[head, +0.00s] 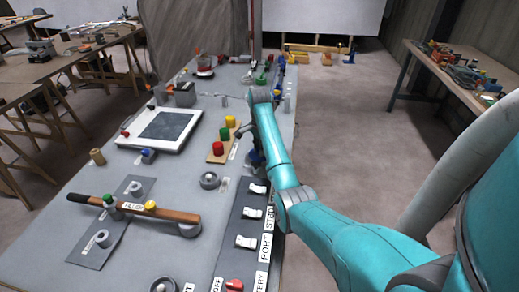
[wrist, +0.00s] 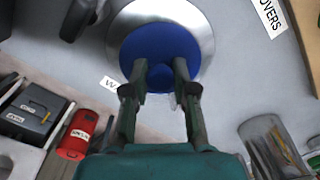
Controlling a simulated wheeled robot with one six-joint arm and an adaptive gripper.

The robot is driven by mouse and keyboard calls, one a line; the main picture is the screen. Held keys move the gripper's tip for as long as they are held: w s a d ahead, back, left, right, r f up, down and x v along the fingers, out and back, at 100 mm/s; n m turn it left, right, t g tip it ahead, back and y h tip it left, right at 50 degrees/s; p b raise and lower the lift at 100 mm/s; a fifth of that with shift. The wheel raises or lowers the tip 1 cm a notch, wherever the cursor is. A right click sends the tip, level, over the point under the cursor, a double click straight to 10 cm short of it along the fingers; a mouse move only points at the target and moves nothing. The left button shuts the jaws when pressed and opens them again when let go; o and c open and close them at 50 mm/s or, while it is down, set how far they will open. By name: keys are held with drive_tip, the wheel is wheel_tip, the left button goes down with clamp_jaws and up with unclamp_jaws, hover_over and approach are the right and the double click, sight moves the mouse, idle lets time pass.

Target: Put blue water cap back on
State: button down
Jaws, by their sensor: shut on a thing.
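In the wrist view, my gripper (wrist: 162,72) is closed with one finger on each side of the blue cap (wrist: 150,43). The cap is round and shows its broad blue face between and beyond the fingertips. A round shiny silver fitting (wrist: 193,22) lies directly behind the cap and rings it in the picture. I cannot tell whether the cap touches or sits in the fitting. A white label beginning with "W" (wrist: 112,84) is beside the fitting, partly hidden by a finger. In the head view, my arm hides the cap and fitting.
In the wrist view, a red labelled cylinder (wrist: 77,135) and a dark labelled box (wrist: 30,108) are at left. A clear or metallic cup (wrist: 270,145) is at right.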

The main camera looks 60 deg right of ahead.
drive_tip(key=c, duration=0.8)
unclamp_jaws()
drive_tip(key=shift+c, duration=0.2)
drive_tip(key=shift+o, duration=0.2)
drive_tip(key=o, duration=0.4)
drive_tip(key=shift+o, duration=0.2)
clamp_jaws()
drive_tip(key=shift+f, duration=0.15)
